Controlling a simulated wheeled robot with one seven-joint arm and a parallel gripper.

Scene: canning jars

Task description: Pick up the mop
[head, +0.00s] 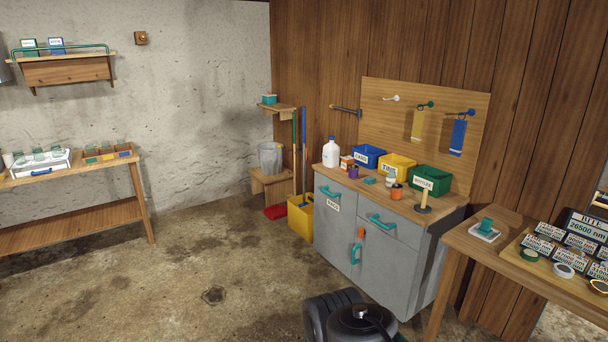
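Two long-handled tools lean in the far corner, left of the grey cabinet. One has a blue handle (303,155) that goes down to a yellow bucket (300,222); this looks like the mop, but its head is mostly hidden at the bucket. The other has a green handle (295,150), and a red head (276,212) lies on the floor near its foot; it looks like a broom. The two handles stand close side by side, nearly upright. My gripper is not in view.
A grey cabinet (336,238) with bins and bottles on top stands right of the bucket. A low wooden stand (272,187) holds a grey pail (271,158). A wooden bench (75,212) is at left, a table (470,246) at right. The floor (190,270) between is clear.

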